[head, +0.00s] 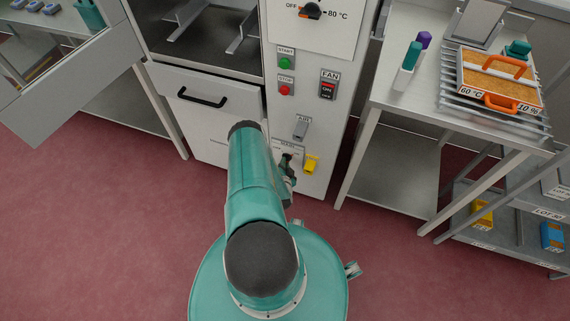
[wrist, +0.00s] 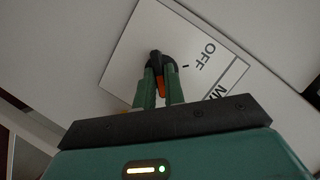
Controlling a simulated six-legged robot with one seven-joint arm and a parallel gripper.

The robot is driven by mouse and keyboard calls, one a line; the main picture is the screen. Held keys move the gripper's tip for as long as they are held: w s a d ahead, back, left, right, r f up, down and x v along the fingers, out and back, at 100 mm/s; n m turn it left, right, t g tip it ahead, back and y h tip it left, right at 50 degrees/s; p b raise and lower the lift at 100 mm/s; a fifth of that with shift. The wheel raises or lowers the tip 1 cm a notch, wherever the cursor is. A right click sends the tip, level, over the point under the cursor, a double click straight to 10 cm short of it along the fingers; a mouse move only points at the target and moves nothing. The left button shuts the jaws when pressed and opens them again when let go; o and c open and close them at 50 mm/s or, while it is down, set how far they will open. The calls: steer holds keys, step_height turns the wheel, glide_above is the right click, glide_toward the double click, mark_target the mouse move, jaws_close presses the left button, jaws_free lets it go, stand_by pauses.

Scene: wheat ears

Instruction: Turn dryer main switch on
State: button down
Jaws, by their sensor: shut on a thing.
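The dryer's main switch is a black knob (wrist: 156,60) with an orange mark, on a white plate (wrist: 130,62) in the wrist view. The plate reads "OFF" beside a short tick to the right of the knob, and a partly cut-off "MA". My gripper (wrist: 159,88) has its two green fingers shut on the knob's handle. The handle lies roughly upright in this picture, with the orange mark low between the fingers. The ON label is not visible. In the head view, my arm partly covers the "MAIN" plate (head: 290,143), low on the dryer front, and hides most of the knob.
A yellow piece (head: 311,164) hangs right of the switch, below the grey AIR lever (head: 301,127). The green START (head: 285,63) and red STOP (head: 285,90) buttons and the FAN switch (head: 328,86) sit above.

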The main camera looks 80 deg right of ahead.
steer(key=shift+a, duration=0.1)
steer(key=c, duration=1.5)
jaws_free()
steer(key=v, duration=1.3)
steer(key=shift+s+a+r, duration=0.15)
steer(key=shift+a+r, duration=0.05)
steer(key=shift+a, duration=0.1)
